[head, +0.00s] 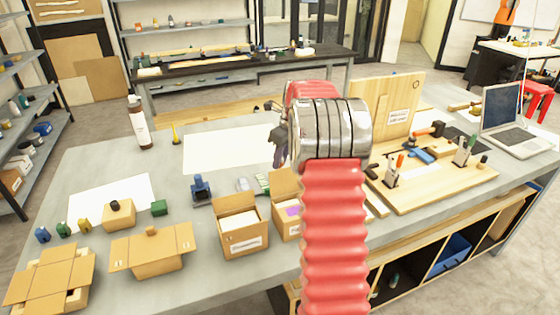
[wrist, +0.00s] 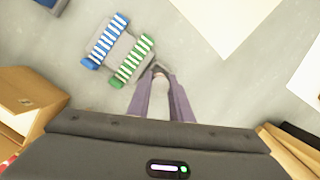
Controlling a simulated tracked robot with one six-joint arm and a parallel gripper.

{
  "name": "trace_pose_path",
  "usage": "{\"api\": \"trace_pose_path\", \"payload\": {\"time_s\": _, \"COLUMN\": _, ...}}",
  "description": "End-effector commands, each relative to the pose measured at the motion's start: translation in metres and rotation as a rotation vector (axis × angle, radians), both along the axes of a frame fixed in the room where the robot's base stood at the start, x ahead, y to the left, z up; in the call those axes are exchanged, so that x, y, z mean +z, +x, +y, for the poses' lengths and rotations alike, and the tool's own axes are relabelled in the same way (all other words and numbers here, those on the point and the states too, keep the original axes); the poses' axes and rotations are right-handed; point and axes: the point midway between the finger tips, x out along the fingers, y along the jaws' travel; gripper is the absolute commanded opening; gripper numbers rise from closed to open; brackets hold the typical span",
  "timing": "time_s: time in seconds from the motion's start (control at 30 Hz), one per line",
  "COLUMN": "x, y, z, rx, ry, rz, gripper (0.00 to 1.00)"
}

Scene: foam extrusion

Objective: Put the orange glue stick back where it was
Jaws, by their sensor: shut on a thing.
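My gripper (head: 279,146) is above the grey workbench, just left of my red arm in the head view. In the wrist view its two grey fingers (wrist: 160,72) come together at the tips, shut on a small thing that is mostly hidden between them. I cannot make out its colour or shape. No orange glue stick shows clearly in either view. A small orange upright thing (head: 400,159) stands at a holder on the wooden board (head: 450,185) at the right, too small to name.
Blue (wrist: 105,42) and green (wrist: 132,62) striped pieces lie just beyond the fingertips. Open cardboard boxes (head: 240,228) stand along the front edge. White sheets (head: 222,150) lie flat, uncovered.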

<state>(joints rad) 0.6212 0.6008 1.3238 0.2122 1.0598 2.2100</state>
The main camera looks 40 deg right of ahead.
Motion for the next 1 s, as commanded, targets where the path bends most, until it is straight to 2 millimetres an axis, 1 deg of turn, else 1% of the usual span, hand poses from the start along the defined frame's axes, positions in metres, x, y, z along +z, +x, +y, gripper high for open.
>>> {"api": "trace_pose_path", "payload": {"time_s": 0.1, "x": -0.0052, "y": -0.0002, "z": 0.0001, "rx": 0.000, "ry": 0.000, "rz": 0.000, "gripper": 0.00}}
{"api": "trace_pose_path", "payload": {"time_s": 0.43, "x": -0.0072, "y": -0.0001, "z": 0.0001, "rx": 0.000, "ry": 0.000, "rz": 0.000, "gripper": 0.00}}
{"api": "trace_pose_path", "payload": {"time_s": 0.47, "x": -0.0068, "y": -0.0001, "z": 0.0001, "rx": 0.000, "ry": 0.000, "rz": -0.001, "gripper": 0.21}}
{"api": "trace_pose_path", "payload": {"time_s": 0.7, "x": -0.0067, "y": 0.0001, "z": 0.0002, "rx": 0.001, "ry": 0.000, "rz": -0.001, "gripper": 0.38}}
{"api": "trace_pose_path", "payload": {"time_s": 1.0, "x": -0.0049, "y": 0.0003, "z": 0.0003, "rx": 0.001, "ry": -0.001, "rz": -0.001, "gripper": 0.38}}
